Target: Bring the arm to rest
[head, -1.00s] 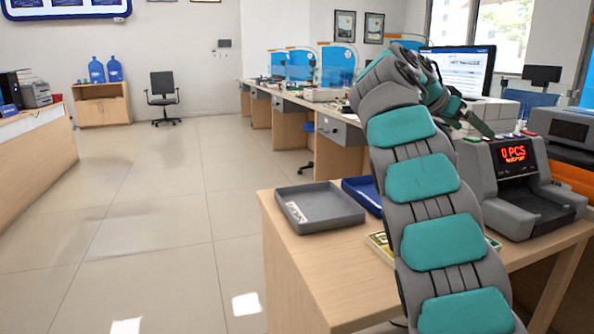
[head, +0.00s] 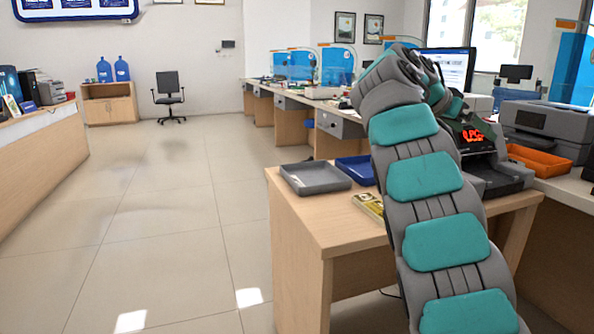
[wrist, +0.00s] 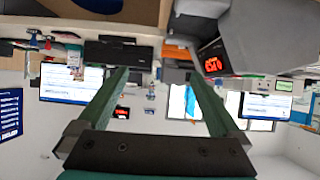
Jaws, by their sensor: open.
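My arm rises along the right side of the head view, bends over at the top, and its forearm comes down to the right. My gripper (wrist: 158,88) is open in the wrist view, with its two green fingers spread apart and nothing between them. In the head view its end is partly hidden, in front of the grey counting machine (head: 494,172) with the red display. The same machine shows in the wrist view (wrist: 240,40), upside down, beyond the right finger.
A wooden counter (head: 330,225) stands close in front, bearing a grey tray (head: 335,187), a blue tray (head: 357,168) and banknotes (head: 369,206). An orange tray (head: 540,160) and a printer (head: 548,124) are at right. The tiled floor (head: 170,210) at left is open.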

